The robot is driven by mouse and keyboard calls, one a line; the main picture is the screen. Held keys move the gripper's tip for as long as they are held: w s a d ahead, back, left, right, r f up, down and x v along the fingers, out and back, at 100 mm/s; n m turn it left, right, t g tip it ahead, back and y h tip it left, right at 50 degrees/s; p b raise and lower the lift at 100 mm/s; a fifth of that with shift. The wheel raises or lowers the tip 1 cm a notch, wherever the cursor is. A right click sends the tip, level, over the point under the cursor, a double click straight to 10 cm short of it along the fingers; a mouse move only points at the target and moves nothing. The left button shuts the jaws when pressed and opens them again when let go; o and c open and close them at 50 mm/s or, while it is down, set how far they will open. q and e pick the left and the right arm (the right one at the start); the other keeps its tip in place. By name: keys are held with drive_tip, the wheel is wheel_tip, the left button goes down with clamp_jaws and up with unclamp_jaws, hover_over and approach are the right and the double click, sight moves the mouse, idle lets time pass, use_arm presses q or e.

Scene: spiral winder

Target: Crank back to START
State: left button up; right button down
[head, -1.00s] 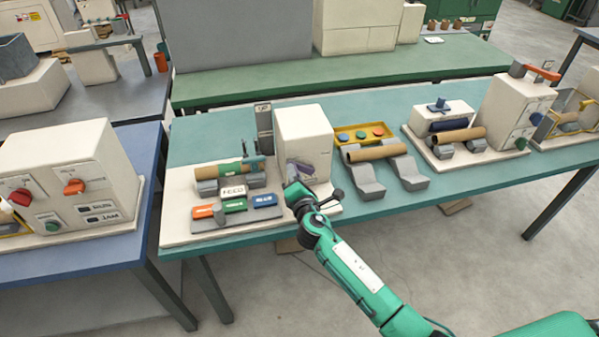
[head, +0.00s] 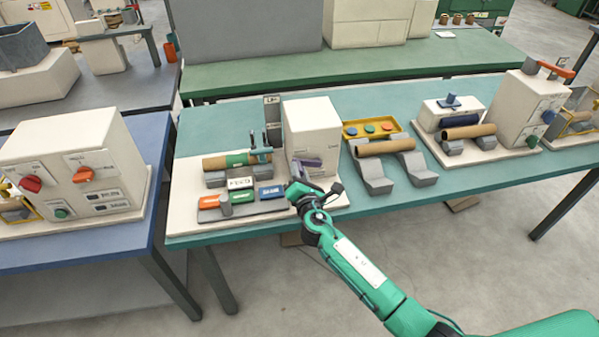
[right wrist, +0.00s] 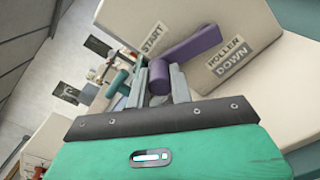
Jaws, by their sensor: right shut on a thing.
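The purple crank arm (right wrist: 195,42) is on the front of a cream machine box (head: 312,125), with its round purple knob (right wrist: 159,76) at the near end. My right gripper (right wrist: 160,90) is shut on the knob, one finger on each side. A START label (right wrist: 151,40) is just left of the crank arm, and a ROLLER DOWN label (right wrist: 230,58) is on its right. The knob is closer to START. In the head view my right gripper (head: 298,188) is at the front of the box and partly hides the crank. My left gripper is out of view.
Left of the box, a cardboard tube (head: 214,163) with a green band lies on grey cradles. A strip of coloured label plates (head: 240,205) is in front of it. Another tube (head: 385,147) and a yellow button tray (head: 350,133) are to the right.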

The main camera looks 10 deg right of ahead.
drive_tip(key=c, duration=1.2)
unclamp_jaws()
drive_tip(key=shift+c, duration=0.2)
drive_tip(key=shift+s, duration=0.15)
drive_tip(key=s+b, duration=0.2)
drive_tip(key=s, duration=1.1)
drive_tip(key=shift+s+d, duration=0.25)
drive_tip(key=shift+s, duration=0.05)
